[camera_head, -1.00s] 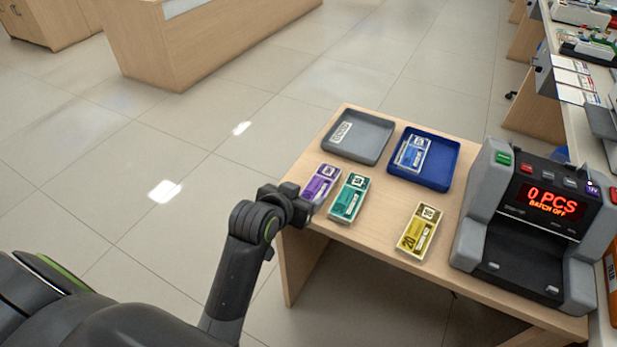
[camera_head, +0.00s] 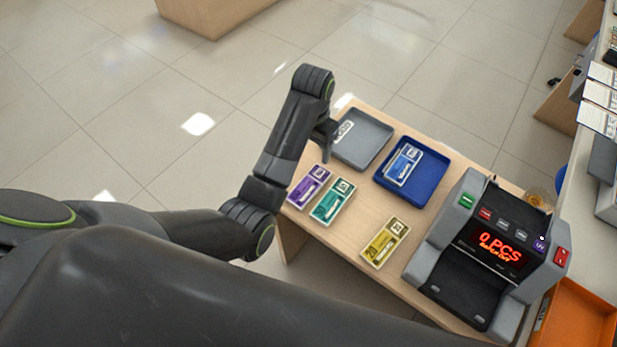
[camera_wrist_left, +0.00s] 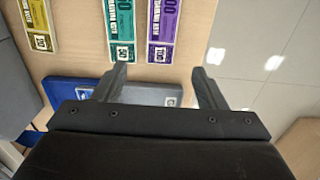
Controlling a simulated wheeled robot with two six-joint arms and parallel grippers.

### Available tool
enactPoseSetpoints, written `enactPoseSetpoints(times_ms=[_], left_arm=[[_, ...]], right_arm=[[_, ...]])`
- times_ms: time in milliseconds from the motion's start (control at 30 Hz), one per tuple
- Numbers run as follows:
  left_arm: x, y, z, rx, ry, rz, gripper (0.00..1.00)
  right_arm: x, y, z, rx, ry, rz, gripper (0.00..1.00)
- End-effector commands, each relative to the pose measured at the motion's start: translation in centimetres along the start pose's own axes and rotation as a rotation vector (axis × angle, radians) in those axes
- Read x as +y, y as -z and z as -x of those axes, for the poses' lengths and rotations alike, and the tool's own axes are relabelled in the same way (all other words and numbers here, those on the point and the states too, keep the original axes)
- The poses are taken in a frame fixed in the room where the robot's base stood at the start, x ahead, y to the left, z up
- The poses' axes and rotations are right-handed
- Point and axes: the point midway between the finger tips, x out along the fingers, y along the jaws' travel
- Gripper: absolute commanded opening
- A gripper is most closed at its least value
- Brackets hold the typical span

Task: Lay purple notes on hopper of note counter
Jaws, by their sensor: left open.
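The purple notes (camera_head: 309,186) lie flat on the table, left of the teal notes, and also show at the top of the left wrist view (camera_wrist_left: 161,32). The note counter (camera_head: 482,257) stands at the table's right end, its red display reading 0 PCS. My left gripper (camera_head: 326,148) is over the table's left side, by the grey tray. In the left wrist view its two fingers (camera_wrist_left: 160,82) are apart with nothing between them; the purple notes lie beyond the tips. My right gripper is not in view.
Teal notes (camera_head: 332,201) and yellow notes (camera_head: 385,242) lie on the table (camera_head: 345,228). A grey tray (camera_head: 375,138) and a blue tray (camera_head: 431,189) holding blue notes (camera_head: 403,165) are behind. An orange bin (camera_head: 578,318) is right of the counter.

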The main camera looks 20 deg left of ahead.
Motion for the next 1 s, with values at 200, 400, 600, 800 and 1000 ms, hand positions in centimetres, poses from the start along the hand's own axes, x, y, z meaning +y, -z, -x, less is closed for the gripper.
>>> enactPoseSetpoints(times_ms=[200,400,600,800,1000], left_arm=[[0.0,-0.2,-4.3,-0.007,-0.002,0.000,0.65],[0.0,-0.1,-8.6,-0.005,-0.001,0.000,0.65],[-0.1,-0.1,-11.2,-0.001,0.000,0.000,0.65],[-0.1,-0.1,-12.2,0.001,0.000,0.001,0.65],[-0.4,-0.4,-14.4,-0.003,0.000,0.001,0.65]], right_arm=[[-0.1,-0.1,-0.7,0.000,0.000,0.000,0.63],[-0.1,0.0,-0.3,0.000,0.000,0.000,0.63],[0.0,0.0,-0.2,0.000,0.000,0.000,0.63],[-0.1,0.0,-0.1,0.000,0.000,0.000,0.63],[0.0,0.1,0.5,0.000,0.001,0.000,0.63]])
